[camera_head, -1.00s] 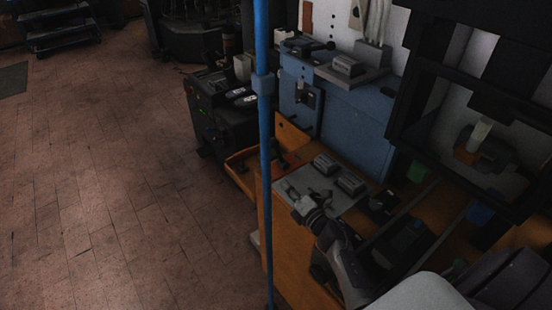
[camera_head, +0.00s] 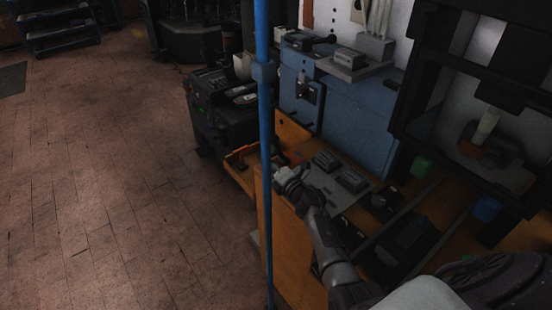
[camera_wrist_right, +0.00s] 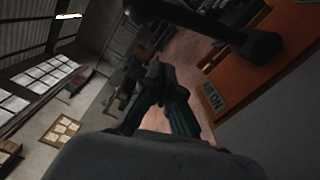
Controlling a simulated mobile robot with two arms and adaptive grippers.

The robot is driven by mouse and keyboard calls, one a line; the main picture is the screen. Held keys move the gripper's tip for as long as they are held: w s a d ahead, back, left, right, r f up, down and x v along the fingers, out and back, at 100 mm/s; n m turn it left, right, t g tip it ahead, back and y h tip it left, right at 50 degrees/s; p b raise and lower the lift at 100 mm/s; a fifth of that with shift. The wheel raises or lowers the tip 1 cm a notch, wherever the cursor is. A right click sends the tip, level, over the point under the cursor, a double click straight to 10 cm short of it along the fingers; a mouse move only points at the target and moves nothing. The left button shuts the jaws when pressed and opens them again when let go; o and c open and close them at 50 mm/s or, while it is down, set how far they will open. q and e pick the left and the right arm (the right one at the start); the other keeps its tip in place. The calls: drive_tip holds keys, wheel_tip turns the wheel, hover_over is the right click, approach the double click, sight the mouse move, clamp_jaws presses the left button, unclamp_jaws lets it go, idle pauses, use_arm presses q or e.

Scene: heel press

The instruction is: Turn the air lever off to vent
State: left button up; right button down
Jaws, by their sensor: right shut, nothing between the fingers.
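My right gripper (camera_head: 283,178) is at the left edge of the orange bench, beside the grey plate (camera_head: 318,181). It is shut and empty; its dark fingers also show in the right wrist view (camera_wrist_right: 160,92). In that view a label reading "AIR ON" (camera_wrist_right: 212,96) is on a dark orange panel, right of the fingers. A dark bar with a rounded end (camera_wrist_right: 245,42), which looks like the air lever, lies above the label. I see no clear contact between fingers and bar. In the head view the lever cannot be made out around the gripper. My left gripper is out of view.
A blue upright pole (camera_head: 265,130) stands close left of my right gripper. Two grey blocks (camera_head: 326,160) (camera_head: 352,181) sit on the plate. A blue cabinet (camera_head: 355,120) stands behind, and a dark press frame (camera_head: 425,70) is at right. The floor at left is clear.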

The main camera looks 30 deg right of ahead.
sight(278, 145)
drive_tip(key=shift+w+d+r, duration=0.15)
drive_tip(key=shift+d+r, duration=0.2)
drive_tip(key=shift+d, duration=0.5)
drive_tip(key=shift+w+d+r, duration=0.15)
drive_tip(key=shift+d+r, duration=0.15)
drive_tip(key=shift+d, duration=0.5)
drive_tip(key=shift+d+r+m+p, duration=0.3)
drive_tip(key=shift+d+m+p, duration=0.05)
drive_tip(key=shift+m, duration=0.25)
drive_tip(key=shift+w+d+r+m+p, duration=0.15)
drive_tip(key=shift+d+r+m+p, duration=0.3)
drive_tip(key=shift+d+m, duration=0.35)
drive_tip(key=shift+w+d+m+p, duration=0.15)
drive_tip(key=shift+d+m, duration=0.85)
drive_tip(key=shift+m, duration=0.45)
drive_tip(key=shift+w+d+m+p, duration=0.15)
drive_tip(key=shift+d+m, duration=0.8)
drive_tip(key=shift+m, duration=0.5)
